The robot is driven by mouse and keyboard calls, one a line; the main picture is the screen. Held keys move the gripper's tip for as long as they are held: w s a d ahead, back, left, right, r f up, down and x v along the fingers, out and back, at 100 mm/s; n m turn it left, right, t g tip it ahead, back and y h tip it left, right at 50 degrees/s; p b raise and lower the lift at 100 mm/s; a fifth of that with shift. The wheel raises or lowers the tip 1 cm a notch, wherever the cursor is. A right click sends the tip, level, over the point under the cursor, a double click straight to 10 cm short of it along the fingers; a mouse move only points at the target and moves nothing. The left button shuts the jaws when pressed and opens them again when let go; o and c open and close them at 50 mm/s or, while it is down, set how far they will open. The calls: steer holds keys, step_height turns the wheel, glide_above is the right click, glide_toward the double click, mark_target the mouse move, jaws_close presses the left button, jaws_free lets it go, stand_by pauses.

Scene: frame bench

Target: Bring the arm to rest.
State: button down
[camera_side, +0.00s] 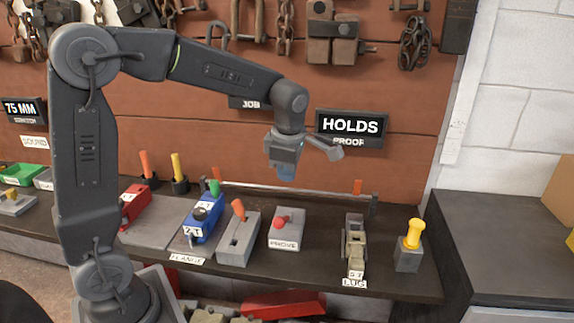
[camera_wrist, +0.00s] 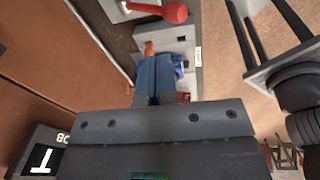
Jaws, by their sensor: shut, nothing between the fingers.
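My gripper (camera_side: 286,172) hangs above the bench in the side view, below the end of my raised arm. Its blue fingers are together with nothing between them. In the wrist view the shut blue fingers (camera_wrist: 153,78) point up the picture. The gripper is apart from the bench and everything on it. Below it stand the PROVE box (camera_side: 287,230) with a red button, and a grey box with an orange lever (camera_side: 238,232).
A blue 2 T block (camera_side: 203,222) and a red block (camera_side: 136,203) stand to the left. A LUG-labelled fixture (camera_side: 355,245) and a yellow-knobbed box (camera_side: 410,248) stand to the right. A HOLDS PROOF sign (camera_side: 350,127) and hanging chains line the back wall.

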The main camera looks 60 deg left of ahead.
steer(key=s+d+r+m+t, duration=0.2)
steer(key=s+d+m, duration=0.1)
steer(key=s+m, duration=0.6)
steer(key=s+d+r+m+t+h, duration=0.1)
steer(key=s+d+r+m+t, duration=0.1)
steer(key=s+m, duration=0.7)
steer(key=d+m+t, duration=0.1)
steer(key=d+m, duration=0.1)
steer(key=m, duration=0.6)
steer(key=shift+s+h, duration=0.2)
steer(key=shift+h, duration=0.1)
stand_by(0.6)
